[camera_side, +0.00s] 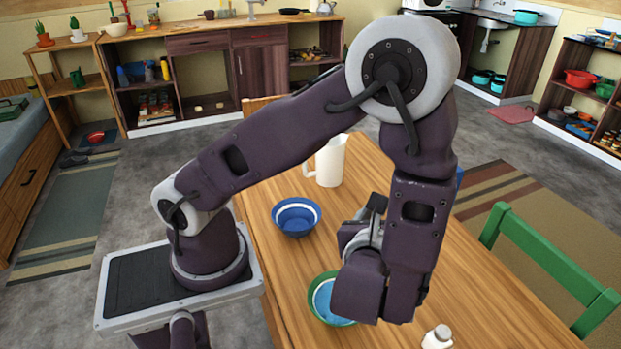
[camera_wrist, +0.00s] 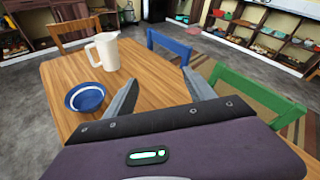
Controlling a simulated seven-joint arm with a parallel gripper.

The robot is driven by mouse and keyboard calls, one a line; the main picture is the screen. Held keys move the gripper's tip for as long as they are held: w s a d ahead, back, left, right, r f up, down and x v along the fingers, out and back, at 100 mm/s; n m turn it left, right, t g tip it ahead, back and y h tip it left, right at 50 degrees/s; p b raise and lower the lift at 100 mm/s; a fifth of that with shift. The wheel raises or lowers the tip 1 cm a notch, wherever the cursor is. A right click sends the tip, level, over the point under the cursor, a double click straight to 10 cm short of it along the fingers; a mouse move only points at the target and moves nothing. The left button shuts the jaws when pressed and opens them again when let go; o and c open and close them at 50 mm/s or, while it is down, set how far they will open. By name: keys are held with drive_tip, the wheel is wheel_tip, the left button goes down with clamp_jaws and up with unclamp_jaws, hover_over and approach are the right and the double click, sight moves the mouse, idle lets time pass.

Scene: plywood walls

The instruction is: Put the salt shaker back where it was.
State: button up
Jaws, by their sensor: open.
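A small white shaker (camera_side: 437,338), which looks like the salt shaker, stands on the wooden table (camera_side: 490,290) at the bottom edge of the side view, partly cut off. It does not show in the wrist view. My gripper (camera_wrist: 160,77) is open, with its two fingers apart and only the table and a chair visible beyond them. In the side view my gripper is largely hidden by my arm, above the table and farther back than the shaker.
A white jug (camera_side: 328,163) and a blue bowl (camera_side: 297,217) stand on the table; a green-rimmed bowl (camera_side: 318,311) is partly behind my arm. A green chair (camera_side: 550,262) is at the right side, and a blue chair (camera_wrist: 169,46) shows beyond the table. The table's right part looks clear.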

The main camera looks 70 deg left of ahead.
drive_tip(key=s+a+r+n+g+h, duration=0.1)
drive_tip(key=s+a+r+n+g, duration=0.35)
drive_tip(key=s+n, duration=0.25)
drive_tip(key=s+a+r+n+g+h, duration=0.25)
drive_tip(key=s+n+g, duration=0.25)
drive_tip(key=s+n, duration=0.25)
drive_tip(key=s+d+r+n+t+h, duration=0.1)
drive_tip(key=d+r+n+t+h, duration=0.4)
drive_tip(key=d+r+n+h, duration=0.2)
drive_tip(key=shift+s+d+n, duration=0.2)
drive_tip(key=shift+s+n, duration=0.15)
drive_tip(key=shift+n, duration=0.6)
